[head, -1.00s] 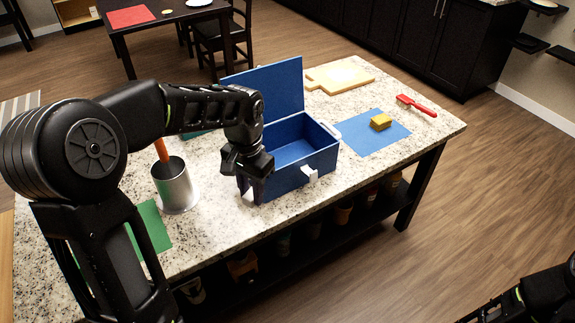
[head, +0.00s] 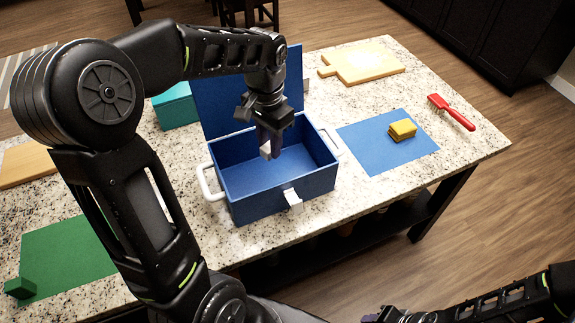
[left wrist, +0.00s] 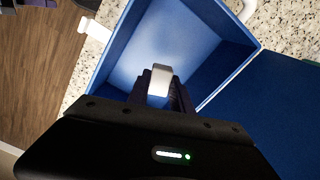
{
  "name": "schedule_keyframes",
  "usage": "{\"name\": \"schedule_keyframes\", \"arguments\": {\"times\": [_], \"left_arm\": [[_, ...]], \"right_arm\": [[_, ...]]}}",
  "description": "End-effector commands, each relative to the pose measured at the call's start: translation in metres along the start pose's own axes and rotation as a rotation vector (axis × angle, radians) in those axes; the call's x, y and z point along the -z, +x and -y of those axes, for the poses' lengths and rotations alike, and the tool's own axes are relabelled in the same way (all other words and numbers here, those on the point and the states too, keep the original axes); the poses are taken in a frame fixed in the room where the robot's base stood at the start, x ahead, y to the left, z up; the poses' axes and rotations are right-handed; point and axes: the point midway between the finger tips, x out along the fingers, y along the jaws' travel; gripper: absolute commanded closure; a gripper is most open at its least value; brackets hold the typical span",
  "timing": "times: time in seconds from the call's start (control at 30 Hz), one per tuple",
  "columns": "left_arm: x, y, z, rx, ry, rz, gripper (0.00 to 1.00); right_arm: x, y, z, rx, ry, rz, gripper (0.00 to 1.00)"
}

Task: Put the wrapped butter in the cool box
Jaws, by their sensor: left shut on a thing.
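The cool box (head: 313,183) is a blue open box with its lid (head: 208,104) raised at the back. It also shows in the left wrist view (left wrist: 222,32). My left gripper (head: 269,146) points down over the open box, shut on a small whitish block, the wrapped butter (head: 265,151). The butter shows between the fingers in the left wrist view (left wrist: 160,79), with the blue box floor beyond it. It appears above the floor, touching no wall that I can see. My right gripper (head: 386,315) is partly in view at the bottom edge, its fingers unclear.
A red brush (head: 455,114) and a wooden board (head: 365,63) are further back. A green mat (head: 65,258) with a green block (head: 20,288) is at left. A teal box (head: 175,106) stands behind.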

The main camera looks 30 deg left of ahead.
Motion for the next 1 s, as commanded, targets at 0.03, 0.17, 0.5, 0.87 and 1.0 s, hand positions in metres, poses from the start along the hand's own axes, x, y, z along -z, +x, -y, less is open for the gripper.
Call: {"name": "schedule_keyframes", "arguments": {"times": [0.03,0.17,0.5,0.87,1.0], "left_arm": [[0.0,0.008,0.0,0.0,-0.001,0.0,1.0],[0.0,0.013,0.0,0.001,-0.001,-0.002,1.0],[0.0,0.016,0.0,0.0,-0.001,0.001,1.0],[-0.001,0.07,0.0,-0.001,0.0,0.002,1.0],[0.0,0.075,0.0,0.001,0.0,-0.001,1.0]], "right_arm": [[-0.001,0.005,-0.002,0.0,0.0,0.001,0.64],[-0.001,0.006,-0.003,0.0,0.0,0.001,0.64],[-0.001,0.005,-0.002,0.0,0.0,0.001,0.64],[0.0,0.004,-0.002,0.0,0.0,0.0,0.64],[0.0,0.004,-0.002,0.0,0.0,0.0,0.64]]}}
